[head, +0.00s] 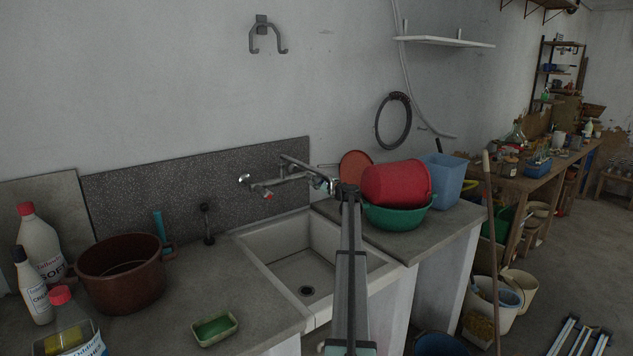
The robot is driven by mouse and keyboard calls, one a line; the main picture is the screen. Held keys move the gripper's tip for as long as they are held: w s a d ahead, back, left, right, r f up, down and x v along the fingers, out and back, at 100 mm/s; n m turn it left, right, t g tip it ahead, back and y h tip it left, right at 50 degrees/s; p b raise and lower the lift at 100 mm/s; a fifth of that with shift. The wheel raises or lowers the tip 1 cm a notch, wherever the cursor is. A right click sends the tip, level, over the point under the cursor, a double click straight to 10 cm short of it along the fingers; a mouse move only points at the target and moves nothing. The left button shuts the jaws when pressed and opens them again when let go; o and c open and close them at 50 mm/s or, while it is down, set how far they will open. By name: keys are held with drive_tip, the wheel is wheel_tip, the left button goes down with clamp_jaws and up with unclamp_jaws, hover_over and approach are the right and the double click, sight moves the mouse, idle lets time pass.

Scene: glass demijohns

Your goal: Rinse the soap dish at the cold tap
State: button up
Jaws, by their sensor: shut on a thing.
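The soap dish (202,341) is a small pale dish at the counter's front edge, left of the sink, with green inside it. The wall tap (290,179) is metal, with a spout and a red-marked knob (267,195) on its left side. My gripper (327,184) is at the tap's right end, above the sink's back edge. It is shut on the cold tap's handle, which it mostly hides. The sink basin (290,262) is pale and looks empty, with a dark drain.
A brown pot (121,274), white bottles (40,240) and a yellow-green bottle stand left. A dark plunger-like tool (207,224) is behind the dish. Right of the sink are a red bucket (397,184), green basin (396,216) and blue bin (440,181). Counter around the dish is clear.

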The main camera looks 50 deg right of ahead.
drive_tip(key=shift+f+n+b, duration=0.3)
drive_tip(key=shift+n+b, duration=0.1)
drive_tip(key=shift+b, duration=0.65)
drive_tip(key=n+b, duration=0.1)
drive_tip(key=b, duration=0.2)
drive_tip(key=shift+b, duration=0.3)
drive_tip(key=shift+r+n+b, duration=0.15)
drive_tip(key=shift+n+b, duration=0.65)
drive_tip(key=shift+b, duration=0.2)
drive_tip(key=shift+r, duration=0.1)
drive_tip(key=o, duration=1.2)
drive_tip(key=shift+c, duration=0.2)
